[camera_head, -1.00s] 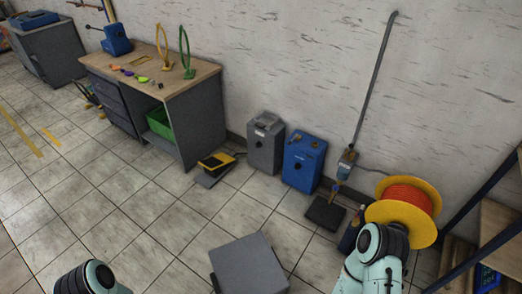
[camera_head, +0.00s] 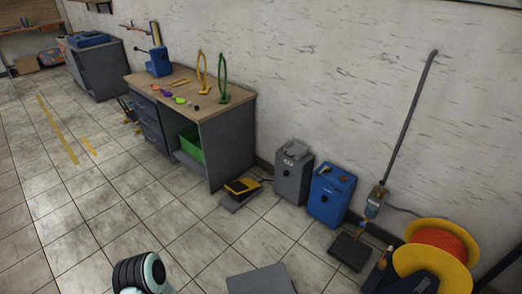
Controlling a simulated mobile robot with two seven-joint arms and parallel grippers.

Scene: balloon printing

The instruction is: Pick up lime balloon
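The lime balloon (camera_head: 182,100) is a small flat yellow-green shape. It lies on the wooden top of the desk (camera_head: 225,100), between a purple piece (camera_head: 167,94) and a small black piece (camera_head: 196,107). It is far off and small in the head view. Part of one of my arms shows at the bottom left, well short of the desk. Neither of my grippers is in view.
Yellow (camera_head: 202,75) and green (camera_head: 222,78) loop stands are on the desk. A foot pedal (camera_head: 242,187), grey box (camera_head: 293,172) and blue box (camera_head: 330,194) stand on the floor to its right. A spool (camera_head: 440,240) is at right. The tiled floor before the desk is mostly clear.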

